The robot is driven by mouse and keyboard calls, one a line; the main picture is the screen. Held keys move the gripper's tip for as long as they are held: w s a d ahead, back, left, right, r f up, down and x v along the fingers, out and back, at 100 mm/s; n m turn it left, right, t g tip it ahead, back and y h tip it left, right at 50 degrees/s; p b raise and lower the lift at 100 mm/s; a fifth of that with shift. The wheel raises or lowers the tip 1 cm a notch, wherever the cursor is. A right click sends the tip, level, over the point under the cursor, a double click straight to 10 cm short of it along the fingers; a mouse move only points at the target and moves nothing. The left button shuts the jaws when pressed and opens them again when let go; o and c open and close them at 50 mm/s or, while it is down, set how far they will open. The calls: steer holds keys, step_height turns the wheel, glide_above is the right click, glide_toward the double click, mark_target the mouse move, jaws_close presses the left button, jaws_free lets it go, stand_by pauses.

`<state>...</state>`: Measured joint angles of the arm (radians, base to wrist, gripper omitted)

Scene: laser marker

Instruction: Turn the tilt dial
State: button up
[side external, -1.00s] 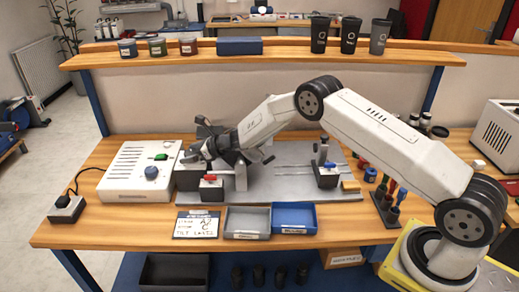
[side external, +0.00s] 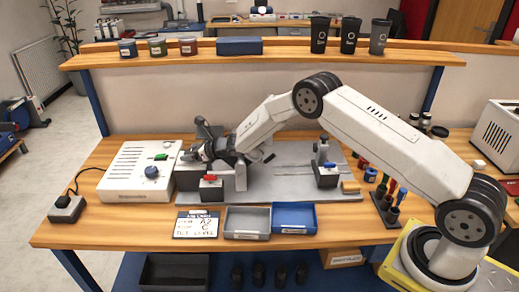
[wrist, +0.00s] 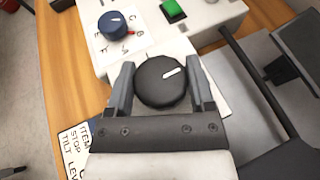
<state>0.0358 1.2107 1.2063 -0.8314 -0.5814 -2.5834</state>
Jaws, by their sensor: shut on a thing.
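A round black dial (wrist: 160,88) with a white pointer bar sits between the fingers of my gripper (wrist: 160,64) in the wrist view. The fingers are shut on its two sides. In the side view my gripper (side external: 188,156) is down at the dark fixture right of the white control box, and the dial is hidden there. A card (side external: 197,225) on the bench front carries handwritten lines, including "TILT LEVEL".
The white control box (side external: 128,180) carries a blue knob (side external: 151,171) with letters around it and a green button (side external: 161,157). Grey (side external: 247,235) and blue (side external: 294,231) trays lie in front.

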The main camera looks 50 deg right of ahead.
steer(key=shift+w+r+m+t+h, duration=0.15)
steer(key=shift+m+t+h, duration=0.35)
steer(key=shift+m+h, duration=1.1)
steer(key=o, duration=1.2)
steer(key=shift+s, duration=0.25)
steer(key=shift+s+d, duration=0.1)
steer(key=shift+s, duration=0.05)
steer(key=shift+v, duration=3.6)
steer(key=shift+r, duration=0.1)
